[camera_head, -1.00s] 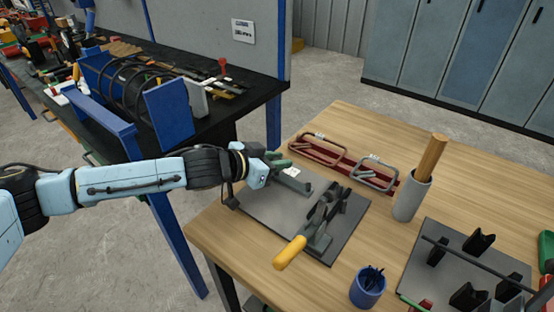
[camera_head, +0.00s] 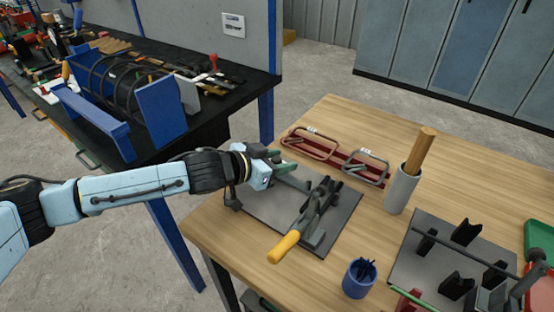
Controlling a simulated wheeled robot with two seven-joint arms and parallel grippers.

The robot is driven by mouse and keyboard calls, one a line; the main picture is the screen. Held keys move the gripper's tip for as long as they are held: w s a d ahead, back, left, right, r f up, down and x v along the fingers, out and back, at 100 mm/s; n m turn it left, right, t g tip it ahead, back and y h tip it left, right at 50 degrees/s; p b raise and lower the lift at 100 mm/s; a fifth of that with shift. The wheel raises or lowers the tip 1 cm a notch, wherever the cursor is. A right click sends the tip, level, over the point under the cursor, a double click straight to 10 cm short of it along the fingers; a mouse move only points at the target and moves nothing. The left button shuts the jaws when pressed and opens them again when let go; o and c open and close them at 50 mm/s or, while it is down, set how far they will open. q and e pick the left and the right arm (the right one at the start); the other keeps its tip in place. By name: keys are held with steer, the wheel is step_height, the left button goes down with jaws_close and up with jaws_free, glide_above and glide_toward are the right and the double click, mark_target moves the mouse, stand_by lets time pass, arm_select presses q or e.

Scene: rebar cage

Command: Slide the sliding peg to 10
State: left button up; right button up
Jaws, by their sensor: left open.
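A dark grey plate (camera_head: 262,213) lies on the left part of the wooden table. A small grey rail (camera_head: 298,184) sits at its back left, mostly behind my gripper in this view. The sliding peg and the numbers of its scale cannot be made out; my gripper hides that area. My left gripper (camera_head: 283,163) is open, with its greenish fingers pointing right over the back left of the plate. Nothing shows between the fingers, and contact cannot be told.
A toggle clamp (camera_head: 309,219) with a yellow handle stands on the plate's right part. A grey cup (camera_head: 401,191) with a wooden rod, a blue cup (camera_head: 359,278) and another fixture plate (camera_head: 411,262) stand to the right.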

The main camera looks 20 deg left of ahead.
arm_select(q)
steer(key=shift+s+a+r, duration=0.2)
steer(key=shift+s+a, duration=0.15)
steer(key=shift+s, duration=0.05)
steer(key=p+v, duration=0.1)
steer(key=v, duration=0.6)
steer(key=shift+s+a+r, duration=0.15)
steer(key=shift+s, duration=0.05)
steer(key=v, duration=0.3)
steer(key=shift+s+a+r, duration=0.15)
steer(key=shift+s+a, duration=0.05)
steer(key=shift+s, duration=0.15)
steer(key=shift+s+a+r, duration=0.2)
steer(key=shift+s+r, duration=0.05)
steer(key=shift+s, duration=0.1)
arm_select(e)
steer(key=shift+s+a+r, duration=0.2)
steer(key=shift+a+r, duration=0.35)
steer(key=shift+r, duration=0.1)
steer(key=shift+w+d, duration=0.1)
steer(key=shift+d, duration=0.05)
steer(key=shift+w, duration=0.15)
